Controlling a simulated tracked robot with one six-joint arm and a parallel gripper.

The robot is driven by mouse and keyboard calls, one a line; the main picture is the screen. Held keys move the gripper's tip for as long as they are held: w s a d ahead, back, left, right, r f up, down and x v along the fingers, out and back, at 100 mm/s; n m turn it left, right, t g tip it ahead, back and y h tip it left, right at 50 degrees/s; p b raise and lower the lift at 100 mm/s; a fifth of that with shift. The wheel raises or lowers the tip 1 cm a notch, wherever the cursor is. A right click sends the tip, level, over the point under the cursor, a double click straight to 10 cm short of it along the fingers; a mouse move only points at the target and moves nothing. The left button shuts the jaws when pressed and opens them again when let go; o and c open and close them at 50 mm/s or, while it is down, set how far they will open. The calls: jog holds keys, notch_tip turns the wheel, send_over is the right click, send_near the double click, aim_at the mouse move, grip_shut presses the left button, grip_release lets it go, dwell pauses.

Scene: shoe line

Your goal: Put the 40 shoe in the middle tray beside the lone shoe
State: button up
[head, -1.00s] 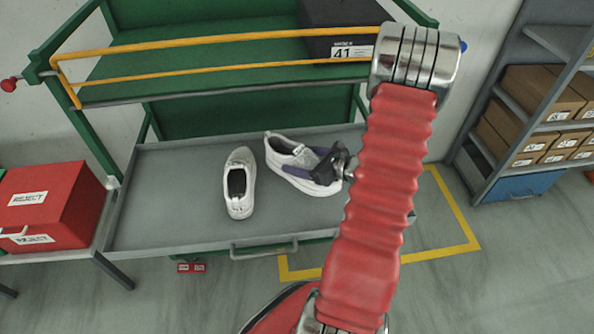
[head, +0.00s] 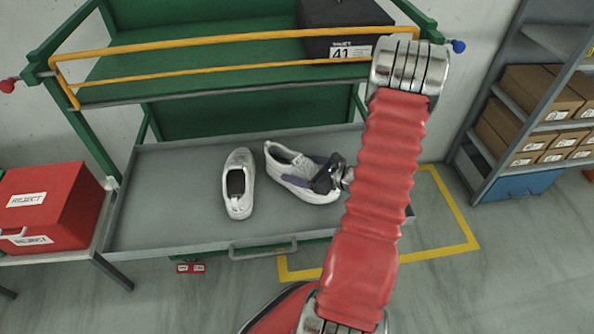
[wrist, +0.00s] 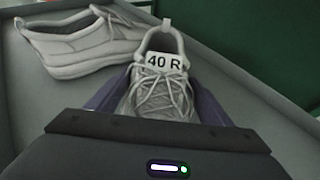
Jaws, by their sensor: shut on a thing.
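The 40 shoe (head: 279,156) is white with laces, and its tongue label reads "40 R" in the wrist view (wrist: 165,62). My gripper (head: 308,171) is shut on it, with a purple finger along each side. The shoe is over the right half of the grey middle tray (head: 165,205), at or very near its floor; I cannot tell whether it touches. The lone white shoe (head: 239,185) stands upright in the tray to its left, with a small gap between them in the head view. The lone shoe also shows in the wrist view (wrist: 75,62).
A green shelf with yellow rails (head: 215,67) is above the tray and bears a dark box marked 41 (head: 325,15). A red REJECT box (head: 60,205) is at the left. A shelf of brown boxes (head: 545,100) is at the right. The tray's left part is clear.

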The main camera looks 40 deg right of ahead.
jog(key=o, duration=1.3)
jog(key=v, duration=1.2)
jog(key=shift+r, duration=0.1)
